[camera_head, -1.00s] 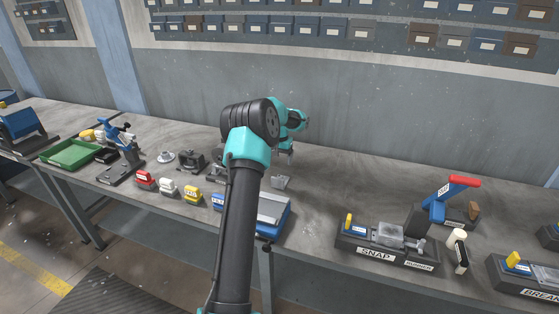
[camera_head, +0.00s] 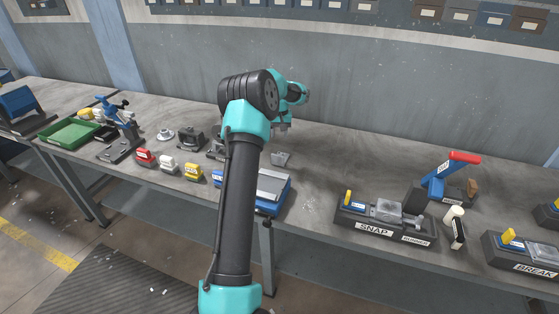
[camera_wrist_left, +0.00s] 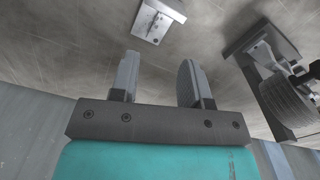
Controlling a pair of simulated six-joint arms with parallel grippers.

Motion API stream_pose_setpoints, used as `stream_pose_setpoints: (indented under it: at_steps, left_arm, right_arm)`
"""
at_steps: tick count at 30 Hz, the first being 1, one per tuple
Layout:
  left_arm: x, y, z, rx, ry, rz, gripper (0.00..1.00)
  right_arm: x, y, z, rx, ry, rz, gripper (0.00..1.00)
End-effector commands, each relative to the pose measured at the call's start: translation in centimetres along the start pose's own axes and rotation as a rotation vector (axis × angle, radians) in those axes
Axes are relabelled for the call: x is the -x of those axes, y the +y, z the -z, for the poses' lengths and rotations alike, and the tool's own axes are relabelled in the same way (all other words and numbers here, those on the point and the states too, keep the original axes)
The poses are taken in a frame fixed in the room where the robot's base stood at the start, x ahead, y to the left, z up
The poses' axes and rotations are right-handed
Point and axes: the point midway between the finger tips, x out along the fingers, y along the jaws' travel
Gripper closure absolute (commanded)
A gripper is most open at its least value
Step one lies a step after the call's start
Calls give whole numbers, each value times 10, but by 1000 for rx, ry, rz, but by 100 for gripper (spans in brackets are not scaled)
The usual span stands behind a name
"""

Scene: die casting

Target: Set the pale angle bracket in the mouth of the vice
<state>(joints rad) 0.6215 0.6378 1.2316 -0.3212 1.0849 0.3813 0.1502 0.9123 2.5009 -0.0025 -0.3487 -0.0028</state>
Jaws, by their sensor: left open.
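The pale angle bracket (camera_head: 281,158) lies on the bench right of my left arm. In the left wrist view the bracket (camera_wrist_left: 158,18) shows at the top, with small holes in its face. My left gripper (camera_head: 283,126) is behind and above it. In the left wrist view its two fingers (camera_wrist_left: 158,70) are apart with nothing between them, short of the bracket. A grey vice-like fixture (camera_head: 214,151) is left of the bracket, partly hidden by my arm. It also shows at the right of the wrist view (camera_wrist_left: 280,95); its mouth is not clear. My right gripper is not in view.
A dark block (camera_head: 190,139) and red, white and yellow pieces stand left. The SNAP fixture (camera_head: 388,220) is at right. Bare bench lies right of the bracket.

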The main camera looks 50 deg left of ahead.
Motion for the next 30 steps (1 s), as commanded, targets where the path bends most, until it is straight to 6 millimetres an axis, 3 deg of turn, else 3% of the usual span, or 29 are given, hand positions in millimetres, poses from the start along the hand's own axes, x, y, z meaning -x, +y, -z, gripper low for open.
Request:
stream_pose_setpoints:
  at_steps: [18, 24, 30]
  left_arm:
    - [41, -4, -12, 1054, 1, -1, 57]
    - [47, -5, -14, 1244, 0, 0, 57]
    - [48, -5, -14, 1268, 0, 0, 57]
  right_arm:
    - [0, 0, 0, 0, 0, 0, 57]
    - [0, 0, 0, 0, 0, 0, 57]
    - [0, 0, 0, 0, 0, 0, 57]
